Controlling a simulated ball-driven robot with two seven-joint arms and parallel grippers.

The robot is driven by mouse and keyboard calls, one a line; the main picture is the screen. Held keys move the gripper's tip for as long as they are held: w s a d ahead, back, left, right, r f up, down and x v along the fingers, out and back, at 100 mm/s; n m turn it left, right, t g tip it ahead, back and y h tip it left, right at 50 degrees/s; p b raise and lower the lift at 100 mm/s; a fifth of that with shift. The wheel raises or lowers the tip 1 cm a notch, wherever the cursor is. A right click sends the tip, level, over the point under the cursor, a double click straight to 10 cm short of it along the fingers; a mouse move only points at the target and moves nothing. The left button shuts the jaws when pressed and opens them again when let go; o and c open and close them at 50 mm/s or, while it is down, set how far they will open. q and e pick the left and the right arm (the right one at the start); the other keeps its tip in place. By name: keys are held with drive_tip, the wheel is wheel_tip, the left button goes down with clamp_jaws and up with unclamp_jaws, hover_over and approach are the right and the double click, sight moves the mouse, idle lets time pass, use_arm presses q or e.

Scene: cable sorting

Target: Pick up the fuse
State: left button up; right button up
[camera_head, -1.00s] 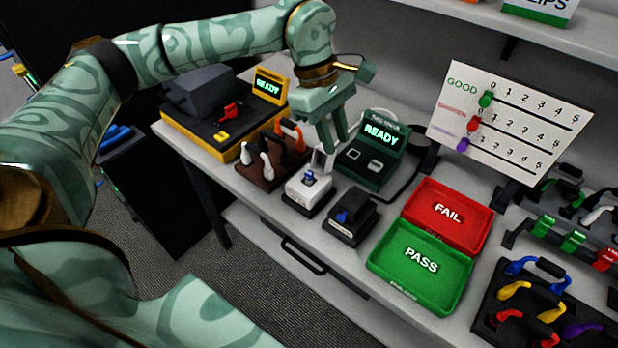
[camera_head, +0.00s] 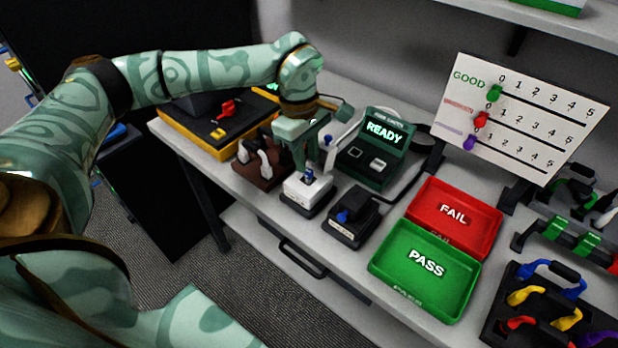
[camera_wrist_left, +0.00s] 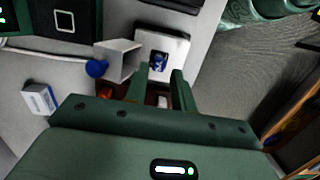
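The fuse, a small blue piece (camera_head: 309,175), sits in a white open-topped holder (camera_head: 301,196) on the table. In the left wrist view the fuse (camera_wrist_left: 158,62) shows in the opening of the white holder (camera_wrist_left: 172,42), just beyond my fingertips. My left gripper (camera_head: 306,169) points down above the holder. Its two fingers (camera_wrist_left: 160,72) are apart with nothing seen between them, and the fuse lines up with the gap. The holder's lid (camera_wrist_left: 122,60) stands open beside it, with a blue knob (camera_wrist_left: 96,68). My right gripper is out of view.
A green tester reading READY (camera_head: 374,145) stands just behind the holder. A black block with a blue knob (camera_head: 352,222) is to its right, a brown cable rack (camera_head: 262,172) to its left. Red FAIL (camera_head: 487,235) and green PASS (camera_head: 458,302) trays lie further right.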

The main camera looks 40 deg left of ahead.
sight(308, 168)
use_arm(q)
wheel_tip(308, 168, down, 4)
drive_tip(key=shift+w+f+b, duration=0.1)
drive_tip(key=shift+f+b, duration=0.05)
drive_tip(key=shift+b, duration=0.4)
clamp_jaws()
drive_tip(key=shift+r, duration=0.25)
